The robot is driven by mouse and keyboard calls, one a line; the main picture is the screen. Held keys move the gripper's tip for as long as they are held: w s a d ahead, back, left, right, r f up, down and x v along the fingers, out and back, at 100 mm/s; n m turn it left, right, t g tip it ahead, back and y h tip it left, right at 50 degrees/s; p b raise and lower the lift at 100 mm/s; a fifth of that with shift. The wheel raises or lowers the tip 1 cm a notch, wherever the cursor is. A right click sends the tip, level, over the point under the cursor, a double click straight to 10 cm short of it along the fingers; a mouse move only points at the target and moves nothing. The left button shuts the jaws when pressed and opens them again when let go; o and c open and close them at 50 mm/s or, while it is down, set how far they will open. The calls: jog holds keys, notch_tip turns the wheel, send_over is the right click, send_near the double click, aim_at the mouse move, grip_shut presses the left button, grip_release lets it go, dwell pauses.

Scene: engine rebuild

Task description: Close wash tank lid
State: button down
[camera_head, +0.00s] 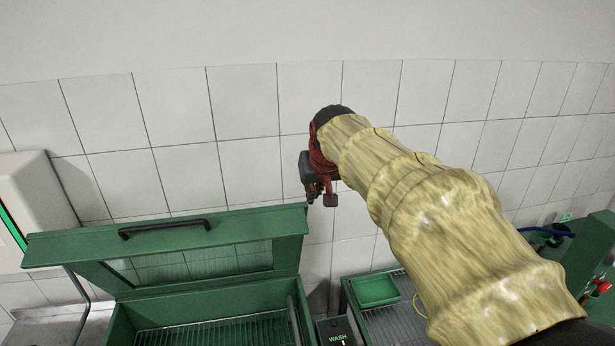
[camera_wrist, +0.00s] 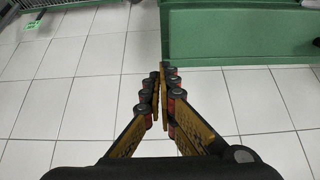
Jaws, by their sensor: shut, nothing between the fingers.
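The wash tank (camera_head: 120,325) is a green box with a wire rack inside, at the lower left of the head view. Its green lid (camera_head: 270,222) stands raised and tilted open, with a window and a black handle (camera_head: 165,228) near its upper edge. My gripper (camera_head: 322,200) is to the right of the lid, apart from it in the picture, pointing down. In the wrist view the fingers (camera_wrist: 160,78) are together with nothing between them. A green panel edge (camera_wrist: 240,52) is just beyond the fingertips at the upper right; I cannot tell which part it is.
A white cabinet (camera_head: 35,200) is at the left. A tiled wall (camera_head: 240,175) stands behind.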

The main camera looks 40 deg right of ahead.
jog(key=w+d+r+t, duration=0.1)
jog(key=w+r, duration=0.2)
jog(key=r, duration=0.2)
notch_tip(320, 180, down, 9)
jog(key=w+d+p, duration=0.1)
jog(key=w, duration=0.2)
jog(key=shift+d+r, duration=0.2)
jog(key=shift+s, duration=0.1)
jog(key=shift+f, duration=0.15)
